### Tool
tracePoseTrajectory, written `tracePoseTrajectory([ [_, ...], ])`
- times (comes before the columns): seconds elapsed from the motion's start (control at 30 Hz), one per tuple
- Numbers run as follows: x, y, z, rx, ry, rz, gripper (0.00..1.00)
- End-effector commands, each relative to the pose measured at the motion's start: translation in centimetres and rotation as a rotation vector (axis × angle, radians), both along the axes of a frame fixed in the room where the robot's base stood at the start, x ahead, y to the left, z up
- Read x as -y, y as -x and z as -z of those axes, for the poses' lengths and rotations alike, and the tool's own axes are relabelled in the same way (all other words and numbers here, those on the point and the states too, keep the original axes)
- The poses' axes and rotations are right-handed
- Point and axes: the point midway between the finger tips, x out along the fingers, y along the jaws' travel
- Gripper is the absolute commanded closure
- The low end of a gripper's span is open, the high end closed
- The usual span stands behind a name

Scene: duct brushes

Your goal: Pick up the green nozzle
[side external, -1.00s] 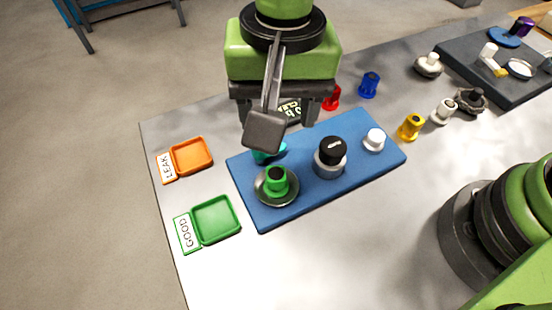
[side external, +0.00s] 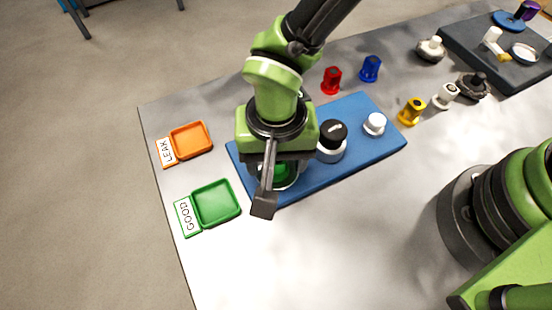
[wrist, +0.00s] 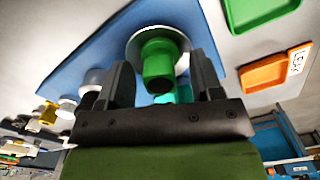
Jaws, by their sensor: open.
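The green nozzle (wrist: 158,68) stands on a round metal dish (wrist: 136,44) on the blue mat (wrist: 75,52). In the wrist view it lies between the two fingers of my gripper (wrist: 160,78), with a gap on each side. My gripper is open and holds nothing. In the side view my gripper (side external: 268,190) is low over the left part of the blue mat (side external: 375,150), and the nozzle (side external: 283,172) is mostly hidden behind it. A teal piece (wrist: 184,94) shows behind the nozzle in the wrist view.
A black-capped jar (side external: 331,140) and a white cap (side external: 374,124) stand on the mat to the right. The green GOOD tray (side external: 215,203) and orange LEAK tray (side external: 190,139) lie left. Red (side external: 331,80), blue (side external: 370,69) and yellow (side external: 411,111) nozzles stand behind and right.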

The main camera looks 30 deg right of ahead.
Motion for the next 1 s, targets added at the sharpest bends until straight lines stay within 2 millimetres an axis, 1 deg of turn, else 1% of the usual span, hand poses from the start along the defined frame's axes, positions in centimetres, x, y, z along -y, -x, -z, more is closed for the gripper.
tracePoseTrajectory([
  [0.17, 0.0, 0.0, 0.0, 0.000, -0.001, 0.001, 0.40],
  [0.2, 0.0, 0.0, 0.0, 0.000, -0.001, 0.001, 0.45],
  [0.27, 0.0, 0.0, 0.0, 0.000, -0.001, 0.000, 0.59],
  [0.3, 0.0, 0.0, 0.0, 0.000, -0.001, 0.000, 0.68],
  [0.37, 0.0, 0.0, 0.0, 0.000, -0.001, 0.000, 0.82],
  [0.4, 0.0, 0.0, 0.0, 0.000, -0.001, 0.000, 0.91],
  [0.43, 0.0, 0.0, 0.0, 0.000, -0.001, 0.000, 0.94],
  [0.47, 0.0, 0.0, 0.0, 0.000, -0.001, 0.000, 0.94],
  [0.5, 0.0, 0.0, 0.0, 0.000, -0.001, 0.000, 0.98],
  [0.67, 0.0, 0.0, -0.1, 0.001, -0.002, 0.000, 0.98],
  [0.77, -0.1, -0.1, -0.7, 0.002, -0.003, 0.000, 0.98],
  [0.87, -0.1, -0.1, -2.3, 0.005, -0.006, 0.001, 0.98],
  [1.0, -0.1, -0.1, -5.3, 0.006, -0.006, 0.000, 0.98],
])
